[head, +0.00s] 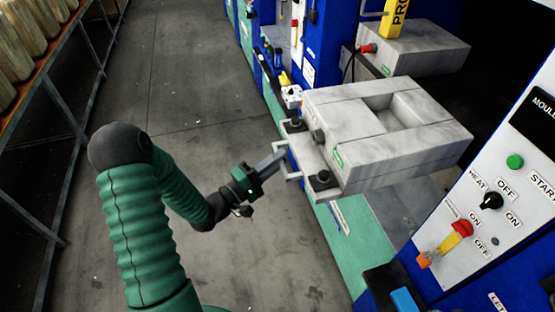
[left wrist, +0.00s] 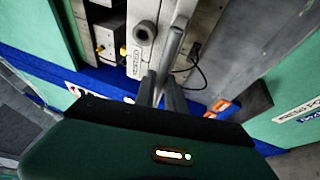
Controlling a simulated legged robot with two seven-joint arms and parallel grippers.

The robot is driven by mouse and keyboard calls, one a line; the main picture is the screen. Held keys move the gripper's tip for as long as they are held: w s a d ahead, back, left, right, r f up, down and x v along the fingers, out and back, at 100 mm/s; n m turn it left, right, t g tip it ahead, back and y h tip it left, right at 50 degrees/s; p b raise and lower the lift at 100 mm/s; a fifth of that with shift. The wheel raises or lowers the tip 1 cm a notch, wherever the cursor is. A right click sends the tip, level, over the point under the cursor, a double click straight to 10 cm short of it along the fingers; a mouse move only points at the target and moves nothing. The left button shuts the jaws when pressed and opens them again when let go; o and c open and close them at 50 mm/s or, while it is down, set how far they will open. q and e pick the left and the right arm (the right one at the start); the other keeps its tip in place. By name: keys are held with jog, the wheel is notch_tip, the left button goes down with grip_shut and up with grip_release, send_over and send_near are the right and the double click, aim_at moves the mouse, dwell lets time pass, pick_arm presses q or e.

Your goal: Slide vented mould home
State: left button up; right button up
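The mould (head: 345,150) is a thick grey metal block with a rectangular recess in its top and a small green label on its near side. It stands out in front of the blue press, over the teal-edged ledge. A pale U-shaped handle (head: 291,176) sticks out of its left face. My left gripper (head: 276,160) is at this handle. In the left wrist view its two dark fingers (left wrist: 163,93) lie close on either side of the grey handle bar (left wrist: 173,42) and look shut on it. Vents cannot be made out. My right gripper is not in view.
A control panel (head: 492,205) with a green button, black knob and red-yellow switch stands at the right. Another grey mould block (head: 420,48) sits at a press farther back. A shelf rack (head: 45,75) runs along the left. The grey floor (head: 185,90) between is clear.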

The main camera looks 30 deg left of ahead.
pick_arm(q)
jog(key=shift+d, duration=0.2)
grip_shut()
jog(key=shift+d, duration=0.25)
jog(key=shift+d+f, duration=0.1)
dwell(0.5)
